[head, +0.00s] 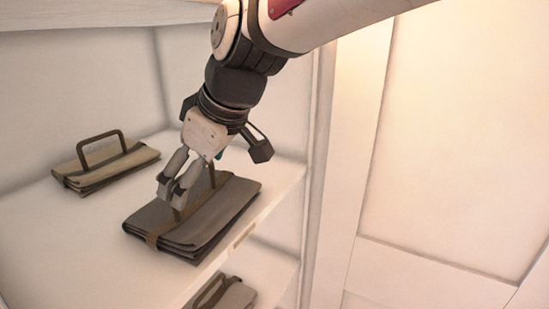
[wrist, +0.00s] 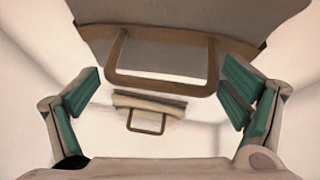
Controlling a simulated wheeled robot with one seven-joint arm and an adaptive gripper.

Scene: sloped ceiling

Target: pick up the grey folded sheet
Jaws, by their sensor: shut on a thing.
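The grey folded sheet (head: 222,210) lies flat on the white shelf near its front edge. It has a brown strap and an upright brown handle. In the wrist view the sheet (wrist: 180,25) fills the top, with its handle below. My gripper (head: 172,192) is directly above the sheet, fingers pointing down at the handle. It is shut on the handle, though the finger pads (wrist: 160,85) look spread in the wrist view and their contact is not clear. The fingers hide part of the handle in the head view. The sheet shows no clear gap from the shelf.
A beige folded sheet with a handle (head: 105,163) lies farther back left on the same shelf. Another folded item (head: 226,293) is on the shelf below. A white upright panel (head: 318,190) stands right of the shelf. Bare shelf lies at the front left.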

